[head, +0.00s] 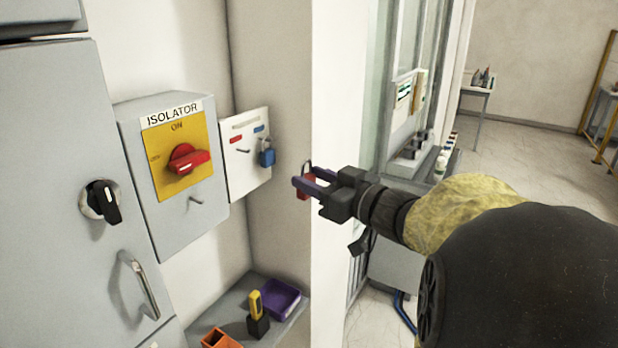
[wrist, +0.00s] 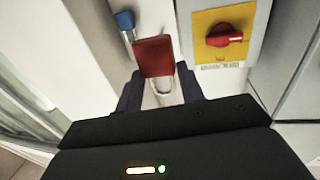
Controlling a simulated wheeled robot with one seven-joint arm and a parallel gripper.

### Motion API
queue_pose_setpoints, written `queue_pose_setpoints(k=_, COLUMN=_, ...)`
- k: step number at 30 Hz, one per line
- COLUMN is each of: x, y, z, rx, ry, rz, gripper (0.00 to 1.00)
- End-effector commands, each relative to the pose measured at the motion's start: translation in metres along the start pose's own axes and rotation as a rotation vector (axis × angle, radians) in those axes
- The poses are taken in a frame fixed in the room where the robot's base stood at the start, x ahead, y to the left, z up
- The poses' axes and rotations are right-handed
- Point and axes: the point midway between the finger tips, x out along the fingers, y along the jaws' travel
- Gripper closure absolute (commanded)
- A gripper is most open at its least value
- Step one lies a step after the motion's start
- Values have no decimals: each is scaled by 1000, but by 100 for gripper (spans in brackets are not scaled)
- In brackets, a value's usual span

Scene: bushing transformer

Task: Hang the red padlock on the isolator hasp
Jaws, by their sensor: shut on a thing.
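The red padlock (wrist: 154,57) is held between the fingers of my gripper (wrist: 160,92) in the wrist view, its metal shackle toward my palm. In the head view the red padlock (head: 303,187) is partly hidden behind the fingers of my gripper (head: 306,181), which is shut on it. The isolator box (head: 203,237) is on the wall to the left, with a yellow plate and a red rotary handle (head: 185,159). A small metal hasp peg (head: 195,201) sticks out below the plate. The gripper and padlock are right of the box, apart from it.
A white lock board (head: 238,180) with a blue padlock (head: 267,157) hangs between the isolator and my gripper. A grey shelf (head: 232,326) below holds a purple tray (head: 280,297), a yellow-black item (head: 257,315) and an orange box (head: 221,340). A wall edge stands behind my gripper.

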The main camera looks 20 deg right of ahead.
Motion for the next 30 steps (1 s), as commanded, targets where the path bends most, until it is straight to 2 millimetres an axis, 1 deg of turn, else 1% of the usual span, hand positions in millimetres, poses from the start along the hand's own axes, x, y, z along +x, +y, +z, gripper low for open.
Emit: queue_pose_setpoints(k=30, x=-41, y=8, z=-1, rx=-1, ry=1, rz=1, gripper=86)
